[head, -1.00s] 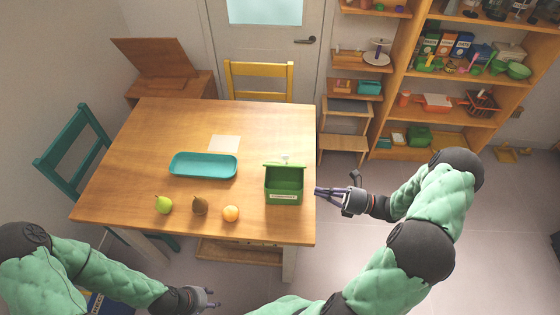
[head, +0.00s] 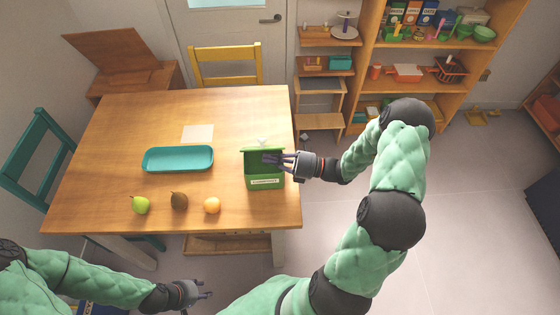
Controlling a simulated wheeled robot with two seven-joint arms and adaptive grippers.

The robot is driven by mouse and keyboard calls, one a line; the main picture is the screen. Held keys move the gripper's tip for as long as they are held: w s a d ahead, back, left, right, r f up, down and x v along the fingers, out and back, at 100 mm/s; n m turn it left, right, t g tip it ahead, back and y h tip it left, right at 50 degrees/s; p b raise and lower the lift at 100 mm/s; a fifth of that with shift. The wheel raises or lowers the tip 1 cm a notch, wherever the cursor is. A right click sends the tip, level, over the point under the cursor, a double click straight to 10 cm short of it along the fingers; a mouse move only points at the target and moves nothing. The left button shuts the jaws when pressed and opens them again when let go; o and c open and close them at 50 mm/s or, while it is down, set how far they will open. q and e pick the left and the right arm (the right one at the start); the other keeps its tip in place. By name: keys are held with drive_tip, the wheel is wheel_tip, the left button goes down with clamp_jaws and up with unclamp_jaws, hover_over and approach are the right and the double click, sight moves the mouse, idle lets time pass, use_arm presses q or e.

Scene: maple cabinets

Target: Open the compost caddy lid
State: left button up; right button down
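The green compost caddy (head: 265,183) stands upright near the right edge of the table, with a pale label on its front. Its lid (head: 250,150) stands raised along the back edge, and the dark inside shows below it. My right gripper (head: 267,160) comes in from the right, its purple fingers over the caddy's opening, close in front of the lid. The fingers look slightly apart with nothing between them; I cannot tell whether they touch the lid. My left gripper (head: 207,290) is open and empty, low in front of the table.
On the wooden table (head: 110,150) are a teal tray (head: 178,159), a pale sheet (head: 198,133), a green pear (head: 140,205), a brown fruit (head: 179,200) and an orange (head: 212,205). A yellow chair (head: 227,52) and a teal chair (head: 35,150) stand around it. Shelves (head: 375,80) stand behind at right.

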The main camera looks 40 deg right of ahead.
sight(262, 143)
drive_tip(key=shift+r, duration=0.1)
idle(0.4)
drive_tip(key=r+m+p, duration=0.1)
drive_tip(key=p, duration=0.2)
drive_tip(key=w+r+m+p, duration=0.1)
drive_tip(key=m+p, duration=0.1)
drive_tip(key=p, duration=0.2)
drive_tip(key=m+h+p, duration=0.1)
drive_tip(key=p, duration=0.3)
drive_tip(key=shift+w+d+r+m, duration=0.35)
drive_tip(key=shift+d+r+m, duration=0.05)
drive_tip(key=shift+w+d+r+m+p, duration=0.15)
drive_tip(key=shift+w+m+p, duration=0.1)
drive_tip(key=shift+m+p, duration=0.35)
drive_tip(key=shift+w+d+p, duration=0.15)
drive_tip(key=shift+w+p, duration=0.1)
drive_tip(key=shift+p, duration=0.3)
